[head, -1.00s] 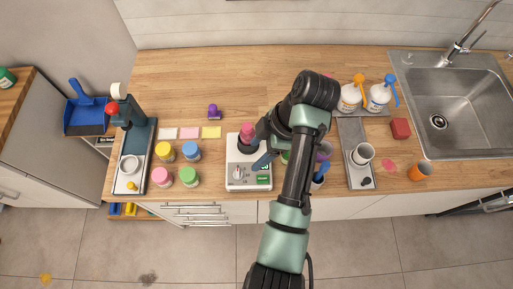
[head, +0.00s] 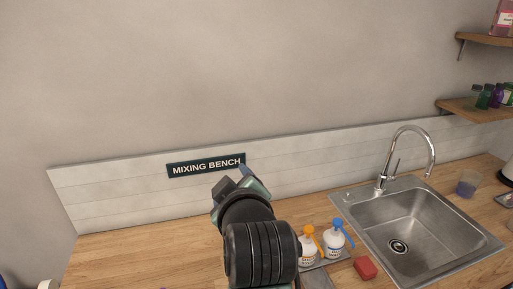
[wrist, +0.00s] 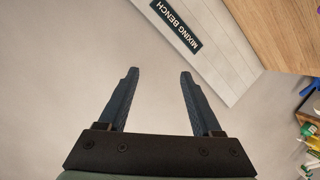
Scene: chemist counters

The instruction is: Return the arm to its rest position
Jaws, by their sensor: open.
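My gripper (wrist: 155,98) shows in the wrist view with its two dark fingers spread apart and nothing between them. Behind the fingers is the plain wall. In the head view my arm rises from the bottom middle, in front of the counter (head: 130,248) and the white backsplash (head: 110,195). Its end is just below the sign reading MIXING BENCH (head: 206,166). The fingertips are not clearly seen in the head view.
A steel sink (head: 432,232) with a tap is at the right. Two white bottles with an orange top (head: 308,250) and a blue top (head: 333,241) stand near my arm, beside a red block (head: 365,268). Shelves (head: 480,108) hang at upper right.

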